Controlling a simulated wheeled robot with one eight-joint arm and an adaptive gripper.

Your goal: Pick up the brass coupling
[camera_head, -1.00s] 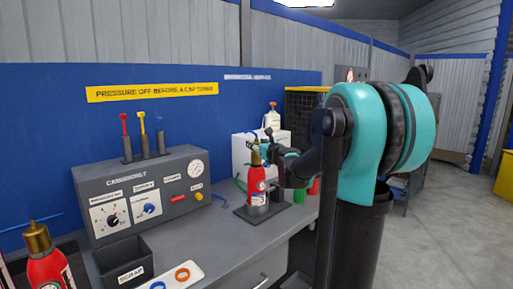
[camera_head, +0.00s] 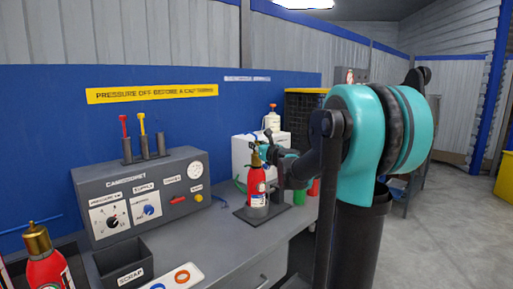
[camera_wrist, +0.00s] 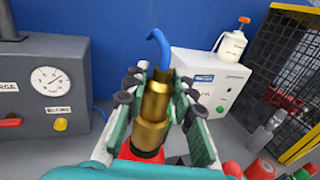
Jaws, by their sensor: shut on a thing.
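The brass coupling (camera_wrist: 153,122) is a stepped brass cylinder, upright in the middle of the wrist view. A bent blue tube (camera_wrist: 161,47) rises behind its top. My gripper (camera_wrist: 158,88) is shut on the coupling, with one finger on each side of it. Red shows just below the coupling; I cannot tell whether they touch. In the head view, a small red extinguisher (camera_head: 257,187) stands upright on a dark plate (camera_head: 249,217) on the bench, with brass at its top beside my gripper (camera_head: 262,155). My fingers partly hide the coupling there.
A grey control panel (camera_head: 147,197) with a gauge stands left. A black scrap bin (camera_head: 125,266) and a tray with rings (camera_head: 175,276) lie in front. A white box (camera_wrist: 214,82) with a bottle (camera_wrist: 232,42) stands behind; red and green cylinders (camera_wrist: 261,169) are at right.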

